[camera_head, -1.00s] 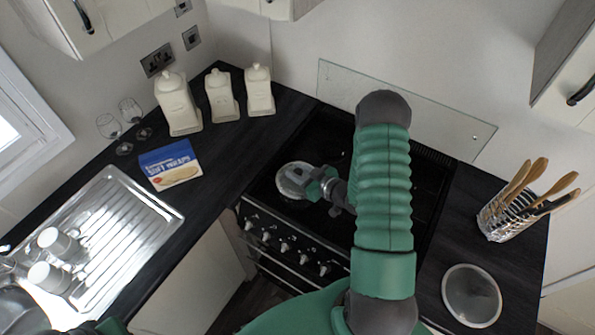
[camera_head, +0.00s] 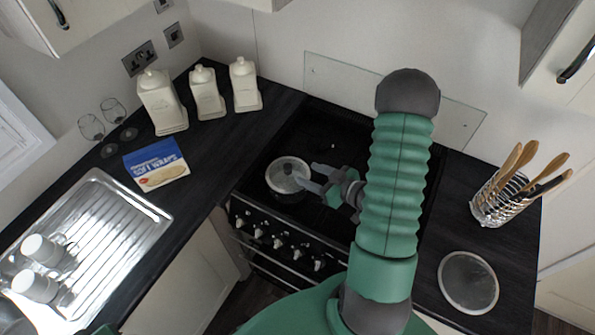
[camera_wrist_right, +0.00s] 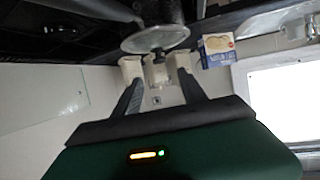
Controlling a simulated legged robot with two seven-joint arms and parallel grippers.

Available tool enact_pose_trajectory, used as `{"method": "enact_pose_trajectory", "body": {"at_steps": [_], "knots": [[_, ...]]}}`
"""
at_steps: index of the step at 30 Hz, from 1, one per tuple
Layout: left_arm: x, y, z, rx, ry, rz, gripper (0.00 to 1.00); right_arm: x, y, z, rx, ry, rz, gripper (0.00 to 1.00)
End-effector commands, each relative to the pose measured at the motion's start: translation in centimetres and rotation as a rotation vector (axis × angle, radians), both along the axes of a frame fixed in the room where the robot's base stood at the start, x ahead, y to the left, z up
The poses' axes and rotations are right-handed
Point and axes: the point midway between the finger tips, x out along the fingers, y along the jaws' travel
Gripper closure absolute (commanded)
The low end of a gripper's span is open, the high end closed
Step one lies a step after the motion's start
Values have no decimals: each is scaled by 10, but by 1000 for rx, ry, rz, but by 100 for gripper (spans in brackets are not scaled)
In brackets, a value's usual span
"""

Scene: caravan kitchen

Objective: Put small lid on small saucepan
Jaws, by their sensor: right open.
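The small saucepan (camera_head: 290,198) stands on the black hob, its dark side partly visible. The small glass lid (camera_head: 284,170), with a pale rim and a dark knob, lies over its top. The lid appears seated, though I cannot tell how exactly it fits. In the right wrist view, upside down, the lid (camera_wrist_right: 140,40) lies against the saucepan (camera_wrist_right: 150,12), knob facing my gripper. My right gripper (camera_head: 313,179) is open and empty just right of the lid. Its spread fingers (camera_wrist_right: 160,88) are apart from the knob. My left gripper is not in view.
A larger round glass lid (camera_head: 468,283) lies on the right counter near a utensil rack (camera_head: 495,203). Canisters (camera_head: 207,95), a blue box (camera_head: 157,165) and wine glasses (camera_head: 92,128) stand left of the hob. A glass splashback (camera_head: 345,80) rises behind it.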

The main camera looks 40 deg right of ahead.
Motion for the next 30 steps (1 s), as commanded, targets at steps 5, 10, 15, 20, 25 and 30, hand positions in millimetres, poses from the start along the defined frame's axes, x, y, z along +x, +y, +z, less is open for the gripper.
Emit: {"method": "enact_pose_trajectory", "body": {"at_steps": [5,10,15,20,25,30], "knots": [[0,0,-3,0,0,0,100,-5,0,4,-24,32,4,51],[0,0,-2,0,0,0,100,39,15,3,-172,288,-25,51],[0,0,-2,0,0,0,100,38,96,24,-176,622,-100,51],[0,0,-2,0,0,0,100,-12,186,40,-69,859,-78,51],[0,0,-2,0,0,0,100,-35,215,45,-27,947,-55,51],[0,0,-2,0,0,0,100,-34,212,44,-24,948,-56,51]]}}
